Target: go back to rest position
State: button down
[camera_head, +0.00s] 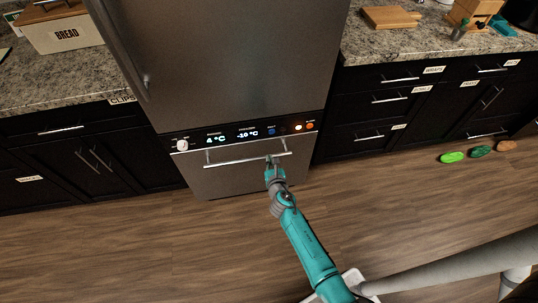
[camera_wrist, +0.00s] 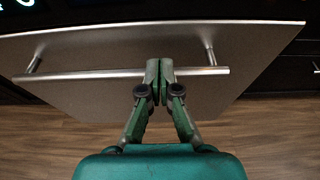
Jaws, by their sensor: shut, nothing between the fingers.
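My gripper (camera_head: 269,161) is at the end of my teal arm, in front of the steel fridge's lower freezer drawer (camera_head: 240,177). Its fingers are shut with nothing between them, as the wrist view shows (camera_wrist: 160,68). In that view the fingertips overlap the drawer's bar handle (camera_wrist: 100,75); I cannot tell whether they touch it. The handle also shows in the head view (camera_head: 235,159). The drawer front looks closed or nearly so under the display panel (camera_head: 240,134).
Dark cabinets stand on both sides, with granite counters (camera_head: 70,82) above. A bread box (camera_head: 62,33) is on the left counter and a wooden board (camera_head: 390,17) on the right one. Green and brown oval items (camera_head: 452,157) lie on the floor at right. The wood floor (camera_head: 150,240) is clear at left.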

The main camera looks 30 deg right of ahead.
jog(key=shift+v, duration=2.6)
jog(key=s+a+r+m+y, duration=0.1)
jog(key=s+a+m, duration=0.1)
jog(key=s+m, duration=0.45)
jog(key=s+a+r+m+y, duration=0.1)
jog(key=s+a+m, duration=0.15)
jog(key=s, duration=0.75)
jog(key=s+a+r+m+y, duration=0.2)
jog(key=s+m, duration=0.3)
jog(key=s, duration=0.4)
jog(key=s+a+r+m+t, duration=0.1)
jog(key=s+r+m, duration=1.5)
jog(key=r+m, duration=0.2)
notch_tip(320, 180, up, 3)
jog(key=shift+s+a+f+y, duration=0.15)
jog(key=shift+s+a+y, duration=0.15)
jog(key=shift+a, duration=0.1)
